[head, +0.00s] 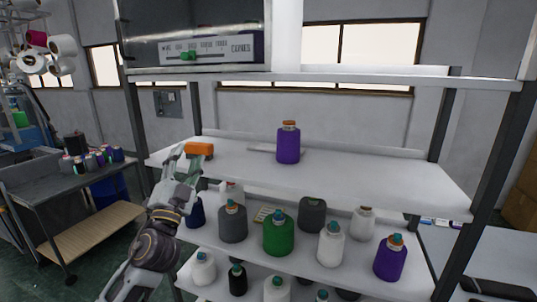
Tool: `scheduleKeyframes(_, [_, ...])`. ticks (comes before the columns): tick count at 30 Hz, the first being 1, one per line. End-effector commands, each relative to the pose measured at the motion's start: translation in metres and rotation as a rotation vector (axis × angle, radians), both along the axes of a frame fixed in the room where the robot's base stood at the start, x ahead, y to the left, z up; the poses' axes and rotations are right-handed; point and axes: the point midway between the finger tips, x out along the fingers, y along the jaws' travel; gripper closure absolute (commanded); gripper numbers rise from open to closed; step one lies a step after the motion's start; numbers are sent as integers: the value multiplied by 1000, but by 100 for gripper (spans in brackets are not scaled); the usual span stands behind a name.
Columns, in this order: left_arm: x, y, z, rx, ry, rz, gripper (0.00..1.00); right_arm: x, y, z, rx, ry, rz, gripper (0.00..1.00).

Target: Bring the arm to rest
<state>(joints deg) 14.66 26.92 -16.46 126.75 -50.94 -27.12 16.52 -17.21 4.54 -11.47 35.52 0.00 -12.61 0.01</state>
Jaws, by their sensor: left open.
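My left arm rises from the bottom left of the head view. Its gripper (183,165) is open in front of the left end of the white upper shelf (370,178). An orange piece (199,149) shows right at the fingertips; I cannot tell whether it touches them or lies behind them. A purple cone (288,145) with an orange top stands upright on the same shelf, well to the right of the gripper and apart from it. My right gripper is not in view.
The shelf below holds several yarn cones, among them a green one (278,234), a grey one (232,223) and a purple one (390,259). More stand lower down. A dark cart (62,181) with small spools is at left. The upper shelf's right half is clear.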

Motion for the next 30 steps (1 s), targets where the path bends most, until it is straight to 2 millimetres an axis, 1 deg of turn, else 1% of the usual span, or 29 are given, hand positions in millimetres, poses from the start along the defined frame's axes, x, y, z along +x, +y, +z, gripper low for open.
scheduleKeyframes(1, [0,6,-16,-40,45,12,56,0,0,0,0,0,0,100])
scheduleKeyframes(5, [1,20,-57,-140,165,47,56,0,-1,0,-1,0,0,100])
scheduleKeyframes(10, [-5,36,-115,-261,333,97,56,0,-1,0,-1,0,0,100])
scheduleKeyframes(14, [-15,45,-161,-344,469,135,56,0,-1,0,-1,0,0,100])
scheduleKeyframes(15, [-19,48,-176,-368,513,147,56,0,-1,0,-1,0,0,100])
scheduleKeyframes(17, [-26,51,-198,-402,579,164,56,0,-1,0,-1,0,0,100])
scheduleKeyframes(21, [-46,55,-249,-479,736,202,56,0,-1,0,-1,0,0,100])
scheduleKeyframes(23, [-57,55,-271,-509,805,217,56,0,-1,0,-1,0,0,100])
scheduleKeyframes(24, [-65,55,-285,-528,852,228,56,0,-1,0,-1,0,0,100])
scheduleKeyframes(26, [-78,55,-305,-556,922,242,56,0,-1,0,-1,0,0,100])
scheduleKeyframes(27, [-87,54,-319,-574,970,253,56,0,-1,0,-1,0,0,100])
scheduleKeyframes(30, [-112,51,-351,-616,1090,272,56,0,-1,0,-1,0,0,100])
